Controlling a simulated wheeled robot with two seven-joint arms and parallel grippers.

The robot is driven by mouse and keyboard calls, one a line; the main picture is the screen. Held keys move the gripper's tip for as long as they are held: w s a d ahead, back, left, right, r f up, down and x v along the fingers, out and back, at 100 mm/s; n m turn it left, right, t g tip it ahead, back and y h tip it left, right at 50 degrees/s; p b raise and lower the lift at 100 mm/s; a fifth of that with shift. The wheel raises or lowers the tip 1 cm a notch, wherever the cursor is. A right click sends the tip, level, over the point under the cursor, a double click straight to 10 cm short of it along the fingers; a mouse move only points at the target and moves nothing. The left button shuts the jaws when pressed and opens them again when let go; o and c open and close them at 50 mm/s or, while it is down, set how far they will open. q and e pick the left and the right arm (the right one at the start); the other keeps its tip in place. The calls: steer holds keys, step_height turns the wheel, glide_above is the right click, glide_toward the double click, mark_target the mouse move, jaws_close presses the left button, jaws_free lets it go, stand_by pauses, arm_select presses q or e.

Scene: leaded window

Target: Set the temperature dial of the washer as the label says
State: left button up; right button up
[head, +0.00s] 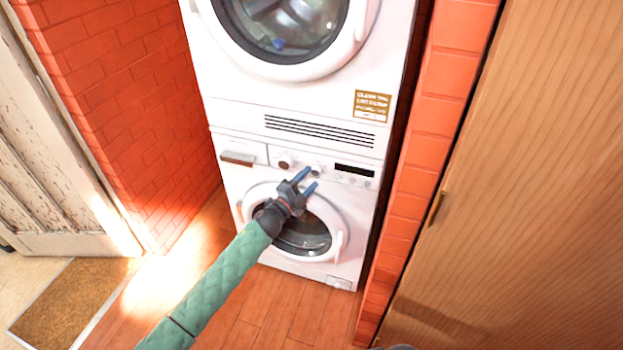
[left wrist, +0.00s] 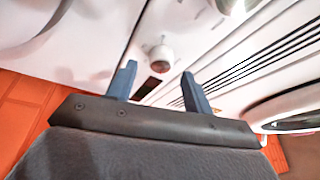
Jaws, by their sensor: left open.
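The white washer (head: 232,179) stands below a matching machine. Its panel has a dark round knob (head: 284,164), a white knob (head: 317,171) and a dark display (head: 354,170). I cannot read which dial is for temperature. A brown and white label (head: 373,106) is on the upper machine; its text is too small to read. My left gripper (head: 310,179) is open in front of the panel, close to the white knob. In the left wrist view, a pale round knob (left wrist: 160,58) shows beyond and between the open, empty fingers (left wrist: 157,72). My right gripper is out of view.
The washer's round door (head: 304,236) is shut, below my gripper. A vent grille (head: 320,130) is above the panel. Brick walls (head: 130,100) flank the machines, with a wooden door (head: 520,200) at right. The wooden floor (head: 280,305) in front is clear.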

arm_select(q)
steer(key=shift+b+v, duration=0.5)
steer(key=shift+v, duration=2.4)
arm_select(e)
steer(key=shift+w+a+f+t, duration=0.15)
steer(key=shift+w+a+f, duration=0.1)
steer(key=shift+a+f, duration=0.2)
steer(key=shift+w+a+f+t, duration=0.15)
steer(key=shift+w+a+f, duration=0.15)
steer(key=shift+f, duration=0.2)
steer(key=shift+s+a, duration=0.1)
